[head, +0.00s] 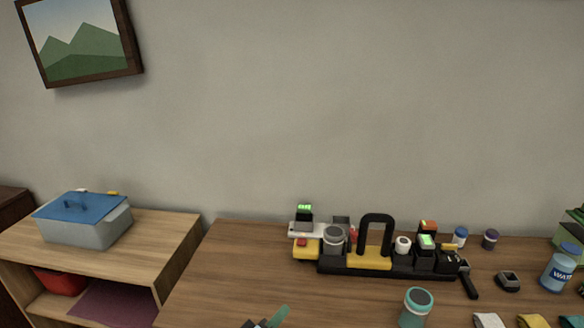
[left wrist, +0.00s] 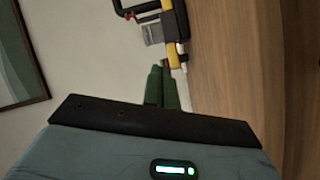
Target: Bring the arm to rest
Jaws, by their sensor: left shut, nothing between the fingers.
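My left gripper (head: 277,316) shows only as a green fingertip and a dark piece at the bottom edge of the head view, in front of the wooden table. In the left wrist view its two green fingers (left wrist: 162,88) lie together, shut with nothing between them. The wrist view is turned on its side, with the wall at left and the table at right. Most of the left arm is out of the head view. My right gripper is in neither view.
A black carrier with an arched handle (head: 376,222) stands at the back of the table (head: 225,270), with several small devices around it. A blue-lidded box (head: 95,232) sits on the left shelf unit. The table's left part is clear.

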